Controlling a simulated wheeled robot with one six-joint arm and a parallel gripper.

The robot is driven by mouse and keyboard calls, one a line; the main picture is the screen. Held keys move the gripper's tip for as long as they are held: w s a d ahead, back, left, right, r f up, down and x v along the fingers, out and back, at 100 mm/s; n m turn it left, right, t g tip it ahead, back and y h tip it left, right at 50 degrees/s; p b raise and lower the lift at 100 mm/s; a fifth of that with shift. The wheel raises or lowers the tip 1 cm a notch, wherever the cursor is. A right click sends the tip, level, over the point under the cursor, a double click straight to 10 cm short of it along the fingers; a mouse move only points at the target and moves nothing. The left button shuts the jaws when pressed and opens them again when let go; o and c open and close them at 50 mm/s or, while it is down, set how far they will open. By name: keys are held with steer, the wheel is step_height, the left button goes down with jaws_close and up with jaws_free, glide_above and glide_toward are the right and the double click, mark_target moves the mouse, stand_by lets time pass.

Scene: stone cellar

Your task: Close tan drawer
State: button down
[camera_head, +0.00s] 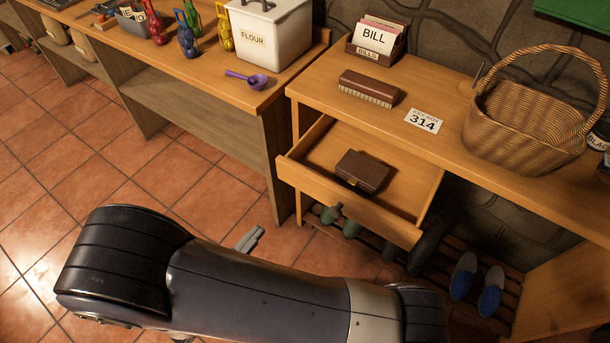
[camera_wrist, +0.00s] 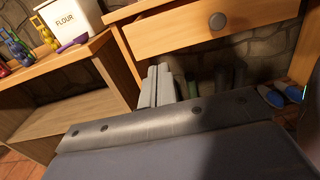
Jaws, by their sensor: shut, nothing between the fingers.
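The tan drawer (camera_head: 345,204) stands pulled out from under the wooden desk in the head view, with a dark brown box (camera_head: 364,171) lying inside it. In the wrist view my gripper (camera_wrist: 157,86) shows below the drawer's left part. Most of my gripper is hidden behind my arm in the head view.
On the desk (camera_head: 440,145) are a brush (camera_head: 369,88), a bill holder (camera_head: 377,38), a number card (camera_head: 423,121) and a wicker basket (camera_head: 530,115). A low rack (camera_head: 500,299) with shoes and boots stands below. A flour canister (camera_head: 268,37) and purple scoop (camera_head: 248,79) sit on the left counter.

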mark_target(334, 144)
steer(key=p+x, duration=0.1)
steer(key=x, duration=1.3)
steer(key=shift+w+a, duration=0.1)
steer(key=shift+w, duration=0.05)
steer(key=b+x, duration=0.3)
steer(key=x, duration=1.6)
steer(key=shift+w+a+f, duration=0.1)
steer(key=shift+a+f, duration=0.05)
steer(key=shift+w+d, duration=0.35)
steer(key=shift+w, duration=0.15)
steer(key=shift+w+r, duration=0.1)
steer(key=shift+r, duration=0.15)
